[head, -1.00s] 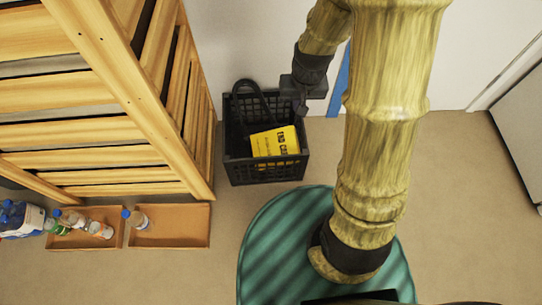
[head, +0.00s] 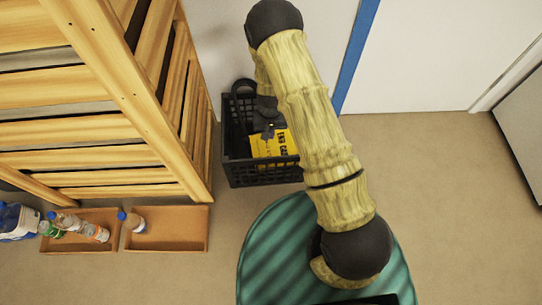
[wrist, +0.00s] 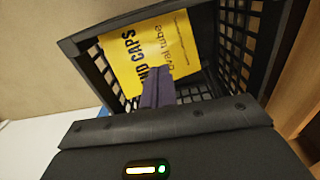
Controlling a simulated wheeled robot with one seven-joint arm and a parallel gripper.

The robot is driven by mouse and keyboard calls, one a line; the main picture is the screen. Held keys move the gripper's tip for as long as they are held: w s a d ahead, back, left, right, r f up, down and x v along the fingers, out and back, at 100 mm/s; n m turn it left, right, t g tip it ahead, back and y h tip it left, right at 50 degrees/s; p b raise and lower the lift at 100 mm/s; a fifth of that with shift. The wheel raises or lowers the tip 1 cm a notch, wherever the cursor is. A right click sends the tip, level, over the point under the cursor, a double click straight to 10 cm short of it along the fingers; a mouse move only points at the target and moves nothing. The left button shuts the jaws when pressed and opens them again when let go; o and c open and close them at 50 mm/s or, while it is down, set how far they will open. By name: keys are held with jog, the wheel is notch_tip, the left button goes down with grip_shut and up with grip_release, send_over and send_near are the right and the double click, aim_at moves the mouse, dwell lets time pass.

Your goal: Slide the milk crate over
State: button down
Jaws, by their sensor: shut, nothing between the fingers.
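The black milk crate (head: 262,176) stands on the floor against the wall, just right of the wooden shelf unit. A yellow packet (head: 270,147) printed "END CAPS" lies in it, with a dark loop-shaped item at its back left. In the wrist view, my gripper's fingers (wrist: 158,88) are together and point into the crate (wrist: 92,36), toward the yellow packet (wrist: 150,55). Nothing is between the fingers. I cannot tell whether they touch the crate; my arm hides its back right part.
The wooden shelf unit (head: 110,95) stands close on the crate's left. Shallow cardboard trays (head: 165,243) with several bottles are at the lower left. A white wall with a blue strip (head: 357,55) is behind. Floor to the right (head: 450,190) is clear.

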aim_at(271, 157)
jog(key=shift+f, duration=0.1)
notch_tip(271, 157, down, 10)
jog(key=b, duration=0.5)
jog(key=shift+f, duration=0.1)
jog(key=s+b, duration=0.1)
jog(key=s, duration=0.2)
jog(key=shift+b, duration=0.3)
jog(key=shift+s+a+r, duration=0.1)
jog(key=shift+s+r, duration=0.15)
jog(key=shift+s, duration=0.25)
jog(key=shift+s, duration=0.15)
